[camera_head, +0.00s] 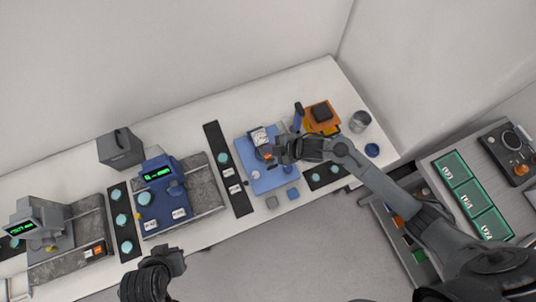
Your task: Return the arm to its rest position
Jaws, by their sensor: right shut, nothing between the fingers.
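My right arm reaches in from the lower right across the bench (220,236). Its gripper (273,154) is shut and empty, over the blue mat (262,182) near the bench's middle right. A small white instrument with a dial (258,137) stands just beyond the gripper, and an orange-red part shows right beside the fingertips; I cannot tell whether they touch. My left gripper (176,258) is at the bottom, in front of the bench edge; its fingers are too unclear to tell if they are open.
A blue instrument with a green display (160,180) stands on a grey stone plate left of the mat. Dark strips with pale round discs lie between stations. An orange block (322,113), a metal cup (359,121) and an open drawer (415,262) are at right.

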